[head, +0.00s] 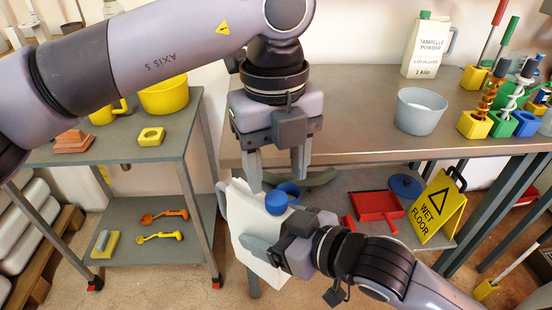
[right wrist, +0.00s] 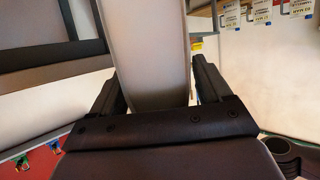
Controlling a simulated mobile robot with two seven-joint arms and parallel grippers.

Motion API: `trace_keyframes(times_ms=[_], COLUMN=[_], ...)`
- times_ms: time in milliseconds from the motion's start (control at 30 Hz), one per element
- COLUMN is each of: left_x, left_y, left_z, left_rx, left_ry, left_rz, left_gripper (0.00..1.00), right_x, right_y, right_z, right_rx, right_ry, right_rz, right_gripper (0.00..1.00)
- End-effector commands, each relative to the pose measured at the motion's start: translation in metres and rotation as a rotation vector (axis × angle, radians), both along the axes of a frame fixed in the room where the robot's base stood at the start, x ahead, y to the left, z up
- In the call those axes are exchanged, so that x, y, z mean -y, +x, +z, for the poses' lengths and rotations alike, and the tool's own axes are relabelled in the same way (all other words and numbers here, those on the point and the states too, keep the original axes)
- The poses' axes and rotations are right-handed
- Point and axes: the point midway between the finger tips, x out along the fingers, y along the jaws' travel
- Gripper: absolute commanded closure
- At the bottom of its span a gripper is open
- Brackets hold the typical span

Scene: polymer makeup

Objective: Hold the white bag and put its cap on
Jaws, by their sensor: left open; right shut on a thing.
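The white bag (head: 245,212) hangs upright in front of the metal table's edge; it also shows as a pale shape in the right wrist view (right wrist: 155,50). My right gripper (head: 265,245) is shut on the bag from the right; its fingers (right wrist: 160,88) sit on either side of it. A blue round piece (head: 276,204), apparently the cap, shows against the bag's upper right; I cannot tell whether it is attached. A second blue round thing (head: 290,188) is just behind it. My left gripper (head: 277,178) is open, fingers down, just above the blue pieces, with nothing seen between them.
The metal table (head: 350,125) holds a grey bucket (head: 420,111), a white powder jug (head: 427,46) and colored block holders. A red dustpan (head: 378,205) and yellow wet-floor sign (head: 437,207) are at the lower right. A smaller table (head: 110,147) stands left.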

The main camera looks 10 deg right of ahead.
Motion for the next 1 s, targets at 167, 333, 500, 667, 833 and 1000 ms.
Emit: trace_keyframes(times_ms=[167, 333, 500, 667, 833, 1000], left_x=[-0.001, -0.002, -0.002, -0.002, -0.002, -0.002], left_y=[0.002, 0.002, 0.001, 0.001, 0.001, 0.001], left_z=[0.016, 0.029, 0.035, 0.035, 0.034, 0.021], left_rx=[0.007, 0.006, 0.000, -0.001, -0.001, 0.000], left_ry=[0.009, 0.011, 0.011, 0.010, 0.011, 0.012], left_rz=[0.188, 0.369, 0.455, 0.461, 0.459, 0.457], left_gripper=[0.45, 0.45, 0.45, 0.45, 0.45, 0.45], right_x=[0.000, 0.000, 0.000, 0.000, 0.000, 0.000], right_y=[0.000, 0.000, 0.000, 0.000, 0.000, 0.000], right_z=[0.000, 0.000, 0.000, 0.000, 0.000, 0.000], right_rx=[0.001, 0.001, 0.001, 0.001, 0.001, 0.001], right_ry=[0.001, 0.001, 0.001, 0.001, 0.001, 0.001], right_rz=[0.000, 0.000, 0.000, 0.000, 0.000, 0.000], right_gripper=[1.00, 1.00, 1.00, 1.00, 1.00, 1.00])
